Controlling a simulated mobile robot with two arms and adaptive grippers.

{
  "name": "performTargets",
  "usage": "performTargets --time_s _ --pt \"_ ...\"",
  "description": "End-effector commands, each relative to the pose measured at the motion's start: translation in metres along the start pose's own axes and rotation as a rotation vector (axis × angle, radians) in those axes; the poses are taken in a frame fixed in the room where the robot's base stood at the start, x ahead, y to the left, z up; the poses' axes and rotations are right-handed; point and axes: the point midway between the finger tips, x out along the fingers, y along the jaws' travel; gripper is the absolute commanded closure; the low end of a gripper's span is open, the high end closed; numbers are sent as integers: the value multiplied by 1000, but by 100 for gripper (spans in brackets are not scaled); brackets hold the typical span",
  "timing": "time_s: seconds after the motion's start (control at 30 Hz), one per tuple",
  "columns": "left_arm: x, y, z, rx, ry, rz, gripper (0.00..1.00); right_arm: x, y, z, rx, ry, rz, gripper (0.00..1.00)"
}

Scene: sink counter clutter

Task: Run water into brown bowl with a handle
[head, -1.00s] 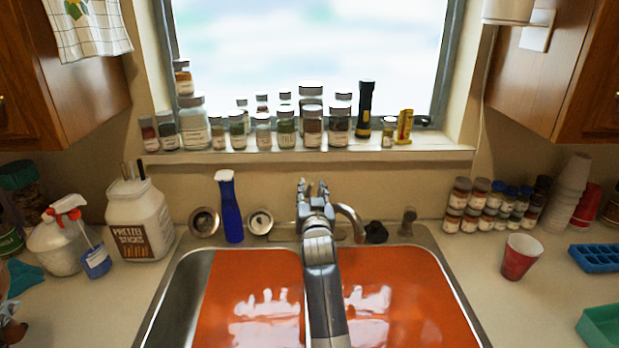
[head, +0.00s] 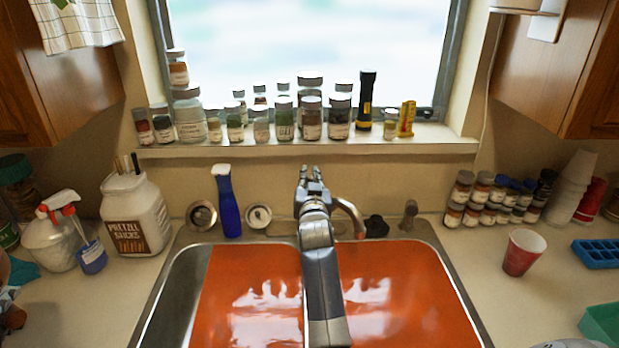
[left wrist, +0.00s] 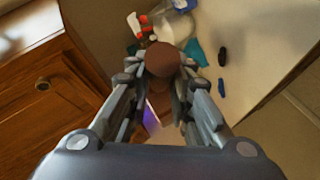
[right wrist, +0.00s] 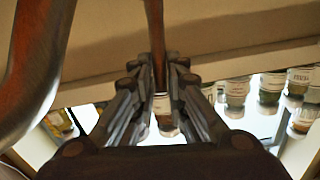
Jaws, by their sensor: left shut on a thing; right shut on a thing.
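My right gripper (head: 312,176) is above the back of the sink at the faucet (head: 348,214). In the right wrist view its fingers are shut on a slim brown-tinted lever (right wrist: 155,35), and the curved spout (right wrist: 42,70) is at left. The spout ends over the right basin; I see no water stream. My left gripper (left wrist: 160,85) is shut on a brown, round-ended piece (left wrist: 162,60), seemingly the handled brown bowl, above the left counter. Its hollow is not visible. The left gripper is not clear in the head view.
The orange-looking double sink (head: 250,300) is empty of dishes. A pretzel jar (head: 135,215), white spray bottle (head: 55,235) and blue spray bottle (head: 228,205) stand left and behind. A red cup (head: 523,252) and spice jars (head: 480,200) stand right. Jars line the sill.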

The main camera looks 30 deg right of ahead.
Motion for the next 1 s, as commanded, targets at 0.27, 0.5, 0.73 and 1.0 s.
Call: performTargets --time_s 0.27,0.5,0.73,1.0 --pt "-14 30 -15 0 3 5 100 9 -2 -9 -16 -103 13 100" --pt "-14 31 -15 0 2 5 100 10 -2 -5 -20 -125 16 100" --pt "-14 31 -15 0 2 5 100 10 -2 -5 -20 -124 16 73" --pt "-14 31 -15 0 2 5 100 10 -2 -6 -20 -123 16 67"
